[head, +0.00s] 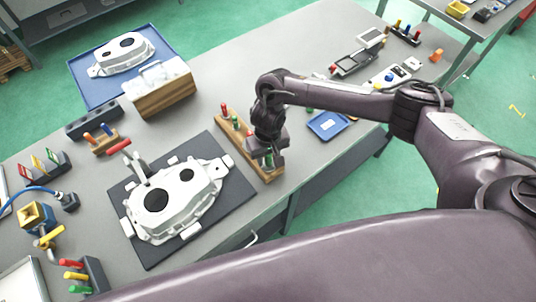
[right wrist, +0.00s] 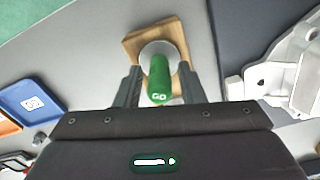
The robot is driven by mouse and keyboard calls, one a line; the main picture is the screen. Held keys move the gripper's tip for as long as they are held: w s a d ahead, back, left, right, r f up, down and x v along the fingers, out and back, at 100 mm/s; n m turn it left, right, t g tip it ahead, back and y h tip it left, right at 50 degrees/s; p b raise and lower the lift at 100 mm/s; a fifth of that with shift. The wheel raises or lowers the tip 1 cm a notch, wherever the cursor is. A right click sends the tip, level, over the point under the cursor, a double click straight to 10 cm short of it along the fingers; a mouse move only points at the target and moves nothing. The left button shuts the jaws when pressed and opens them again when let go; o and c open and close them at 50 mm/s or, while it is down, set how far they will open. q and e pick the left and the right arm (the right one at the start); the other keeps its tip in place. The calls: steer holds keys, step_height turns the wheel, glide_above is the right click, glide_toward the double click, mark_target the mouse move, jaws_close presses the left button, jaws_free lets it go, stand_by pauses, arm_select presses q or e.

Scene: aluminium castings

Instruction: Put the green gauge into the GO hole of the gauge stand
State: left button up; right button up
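The gauge stand (head: 228,134) is a long wooden strip on the grey table, with red and green handles standing along it. My right gripper (head: 268,158) is over its near end. The green gauge (right wrist: 160,82), marked GO, stands between my right gripper's fingers in the right wrist view. A little green (head: 268,161) shows there in the head view. The fingers (right wrist: 158,88) are apart, with a gap on each side of the gauge. A pale round disc (right wrist: 151,47) lies around or behind the gauge on the wood; how deep the gauge sits is hidden. My left gripper is out of view.
A pale casting (head: 178,200) on a dark mat (head: 153,258) lies just left of the stand. A blue tray (head: 327,126) is to its right. A wooden box (head: 166,98) and another casting (head: 122,54) on a blue mat stand farther back.

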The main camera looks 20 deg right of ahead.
steer(key=shift+o, duration=0.7)
steer(key=shift+r, duration=0.3)
step_height(320, 180, up, 6)
steer(key=shift+r+p, duration=0.3)
steer(key=shift+r, duration=0.35)
